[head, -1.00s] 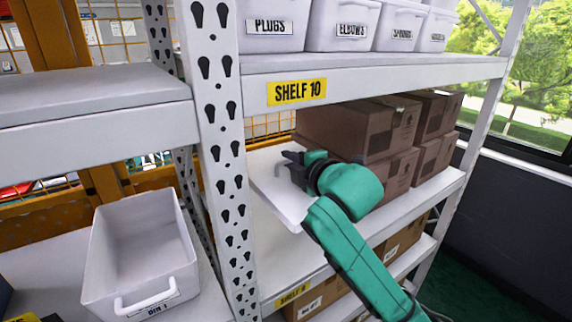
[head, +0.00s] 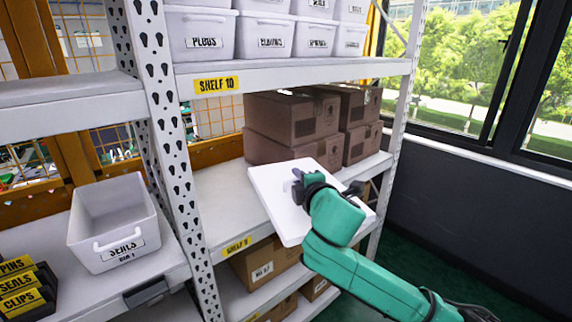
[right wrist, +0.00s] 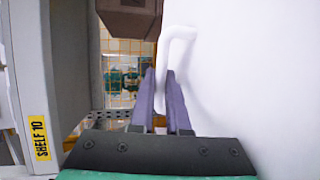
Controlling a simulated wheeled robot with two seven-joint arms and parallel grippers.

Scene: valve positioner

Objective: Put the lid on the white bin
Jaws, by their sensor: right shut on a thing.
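The white bin (head: 112,222), labelled SEALS, stands open on the shelf at the left in the head view. The lid (head: 283,226) is a flat white panel, tilted, in front of the shelf unit at the middle right. My right gripper (head: 304,186) is shut on the lid's handle. In the right wrist view its fingers (right wrist: 160,100) close around the white handle (right wrist: 175,45), and the lid (right wrist: 250,80) fills the right side. The lid is clear of the shelf's front, well to the right of the bin. My left gripper is not in view.
A white shelf upright (head: 170,150) stands between the bin and the lid. Cardboard boxes (head: 290,125) sit on the middle shelf, with bare shelf surface (head: 222,195) left of them. Black label holders (head: 25,290) stand left of the bin. Labelled bins (head: 205,35) line the top shelf.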

